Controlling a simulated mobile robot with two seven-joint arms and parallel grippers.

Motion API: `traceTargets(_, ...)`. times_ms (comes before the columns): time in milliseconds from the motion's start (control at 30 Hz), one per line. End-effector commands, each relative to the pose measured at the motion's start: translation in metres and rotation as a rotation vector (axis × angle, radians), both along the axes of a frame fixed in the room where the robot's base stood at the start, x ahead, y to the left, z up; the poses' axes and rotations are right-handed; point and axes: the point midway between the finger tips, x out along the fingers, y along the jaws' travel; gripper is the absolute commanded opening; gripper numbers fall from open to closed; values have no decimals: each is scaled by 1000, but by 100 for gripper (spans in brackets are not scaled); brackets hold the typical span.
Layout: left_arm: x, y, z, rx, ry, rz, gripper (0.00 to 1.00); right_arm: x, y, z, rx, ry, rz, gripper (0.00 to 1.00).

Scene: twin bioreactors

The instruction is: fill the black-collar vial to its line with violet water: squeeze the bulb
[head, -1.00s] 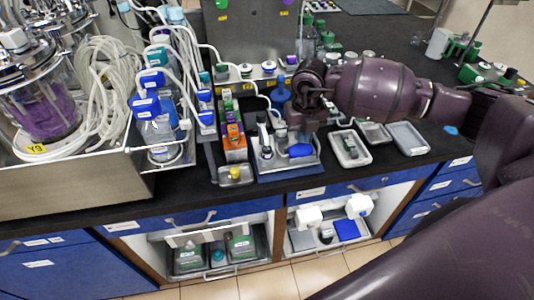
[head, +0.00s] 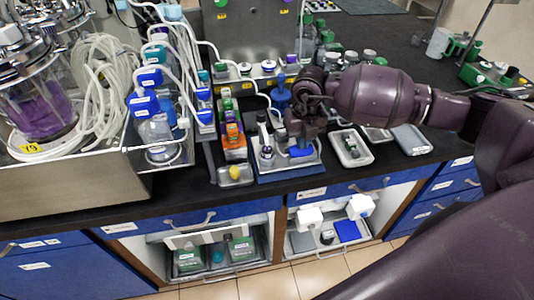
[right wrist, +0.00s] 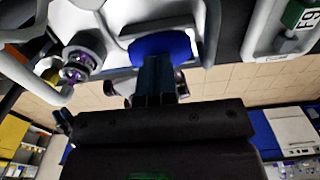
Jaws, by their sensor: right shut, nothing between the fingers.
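The blue bulb (head: 300,152) lies on the white tray of a small stand (head: 290,166) at the bench front. My right gripper (head: 307,141) points down over the bulb and partly hides it. In the right wrist view its fingers (right wrist: 157,75) are together against the blue bulb (right wrist: 160,46), with nothing between them. A small vial with a dark collar (right wrist: 82,58) and some violet in it stands left of the bulb there. It shows small in the head view (head: 267,153). Its line and exact level cannot be made out. My left gripper is not in view.
Left of the stand are an orange box (head: 234,146) and a small tray (head: 240,181) with a yellow item. Pale trays (head: 362,142) lie to the right. A bioreactor (head: 38,105) and tubing stand at left. The black bench's front edge is close to the stand.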

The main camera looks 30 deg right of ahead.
Motion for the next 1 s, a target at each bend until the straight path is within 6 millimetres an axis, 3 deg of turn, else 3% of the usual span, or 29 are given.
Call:
traceTargets(467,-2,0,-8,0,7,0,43,0,0,-14,0,2,0,0)
traceTargets(1000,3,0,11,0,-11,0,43,0,0,7,0,0,0,0)
